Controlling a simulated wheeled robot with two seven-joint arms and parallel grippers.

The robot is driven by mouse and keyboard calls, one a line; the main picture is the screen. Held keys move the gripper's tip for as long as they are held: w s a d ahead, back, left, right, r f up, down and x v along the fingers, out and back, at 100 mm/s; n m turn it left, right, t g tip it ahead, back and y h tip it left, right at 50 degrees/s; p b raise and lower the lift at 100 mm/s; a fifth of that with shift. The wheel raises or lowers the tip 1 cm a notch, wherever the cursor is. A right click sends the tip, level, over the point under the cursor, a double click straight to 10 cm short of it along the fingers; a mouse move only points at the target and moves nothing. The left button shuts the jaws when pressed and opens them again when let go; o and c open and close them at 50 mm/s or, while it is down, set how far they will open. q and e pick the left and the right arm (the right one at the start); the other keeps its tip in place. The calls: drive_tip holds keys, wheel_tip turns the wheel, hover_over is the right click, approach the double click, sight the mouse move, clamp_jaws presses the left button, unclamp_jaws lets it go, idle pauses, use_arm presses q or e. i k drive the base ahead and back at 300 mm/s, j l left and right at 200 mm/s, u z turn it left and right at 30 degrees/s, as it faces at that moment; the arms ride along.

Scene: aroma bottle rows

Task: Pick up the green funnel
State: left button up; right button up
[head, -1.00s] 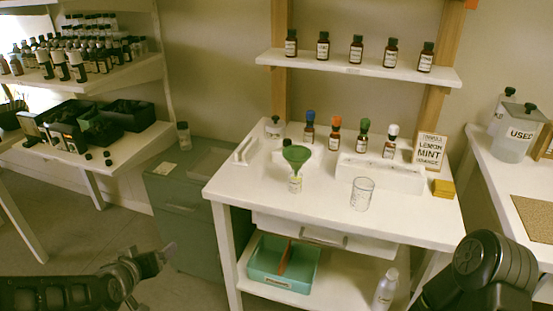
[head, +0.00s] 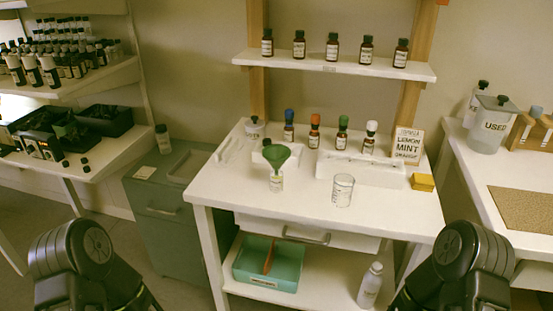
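The green funnel (head: 277,155) sits upright in the mouth of a small clear bottle (head: 276,183) on the white table (head: 230,197), left of the middle. Its wide cone faces up, and its stem is hidden inside the bottle neck. Neither of my grippers shows in the head view. Only dark rounded links of my two arms show, at the lower left and lower right, well apart from the funnel.
A clear beaker (head: 342,190) stands right of the funnel. Behind are a white rack (head: 360,167), several capped bottles and a sign (head: 408,145). A yellow block (head: 422,182) lies at the right. The table's front strip is clear.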

sight(276, 154)
drive_tip(key=l+z, duration=0.25)
drive_tip(key=l, duration=0.55)
drive_tip(key=l+z, duration=0.25)
drive_tip(key=l, duration=0.55)
